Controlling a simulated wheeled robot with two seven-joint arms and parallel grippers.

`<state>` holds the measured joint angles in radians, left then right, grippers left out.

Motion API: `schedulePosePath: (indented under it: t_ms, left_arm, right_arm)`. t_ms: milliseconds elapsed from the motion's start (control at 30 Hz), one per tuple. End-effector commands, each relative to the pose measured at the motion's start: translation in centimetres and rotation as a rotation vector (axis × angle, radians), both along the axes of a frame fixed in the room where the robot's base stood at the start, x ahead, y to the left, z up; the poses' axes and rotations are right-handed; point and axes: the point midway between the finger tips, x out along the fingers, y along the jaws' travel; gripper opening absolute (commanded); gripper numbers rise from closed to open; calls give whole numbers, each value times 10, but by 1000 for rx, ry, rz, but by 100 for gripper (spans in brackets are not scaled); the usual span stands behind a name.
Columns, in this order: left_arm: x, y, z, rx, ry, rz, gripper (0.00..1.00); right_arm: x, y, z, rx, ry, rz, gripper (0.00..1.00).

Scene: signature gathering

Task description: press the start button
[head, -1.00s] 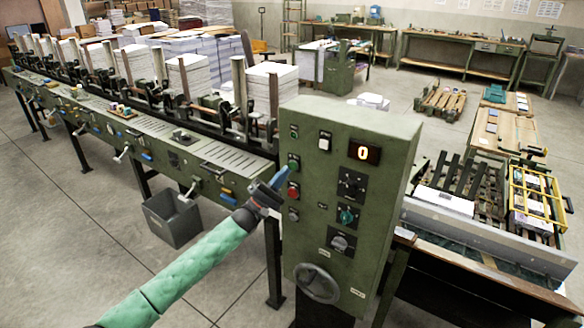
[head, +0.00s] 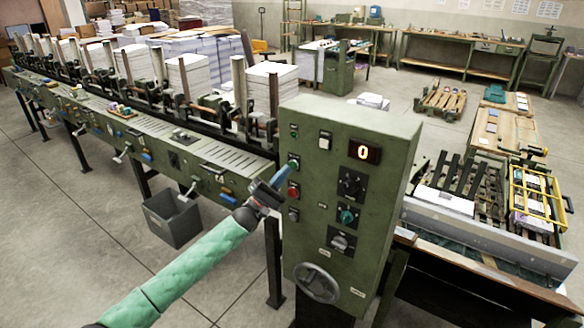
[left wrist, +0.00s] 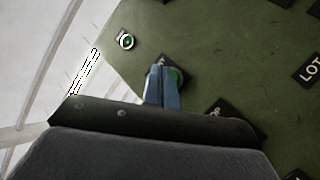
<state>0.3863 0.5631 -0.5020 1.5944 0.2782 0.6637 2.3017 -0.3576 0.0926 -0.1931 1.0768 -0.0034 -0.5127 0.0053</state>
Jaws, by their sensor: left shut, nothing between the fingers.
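The green start button (head: 295,162) is at the upper left of the green control panel (head: 335,215), above a red button (head: 293,191). My left gripper (head: 285,171) is shut and empty, its blue fingertips at the lower left edge of the green button. In the left wrist view, the fingers (left wrist: 163,88) cover part of the green button (left wrist: 178,76); I cannot tell whether they touch it. The panel's display (head: 364,152) reads 0. My right gripper is not in view.
A white button (head: 325,140), several knobs and a handwheel (head: 317,283) are on the same panel. The long machine (head: 150,140) with paper stacks runs to the left. A grey bin (head: 172,218) stands on the floor beneath it.

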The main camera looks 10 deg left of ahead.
Motion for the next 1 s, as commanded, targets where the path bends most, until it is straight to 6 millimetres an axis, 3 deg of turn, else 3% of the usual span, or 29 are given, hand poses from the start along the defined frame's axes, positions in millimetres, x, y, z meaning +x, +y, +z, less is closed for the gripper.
schedulePosePath:
  t_ms: [500, 1000]
  left_arm:
    - [5, -2, 0, 1, 1, 0, 0]
    - [9, -4, 0, 0, 0, 0, 0]
  right_arm:
    - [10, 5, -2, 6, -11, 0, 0]
    - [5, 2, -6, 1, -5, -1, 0]
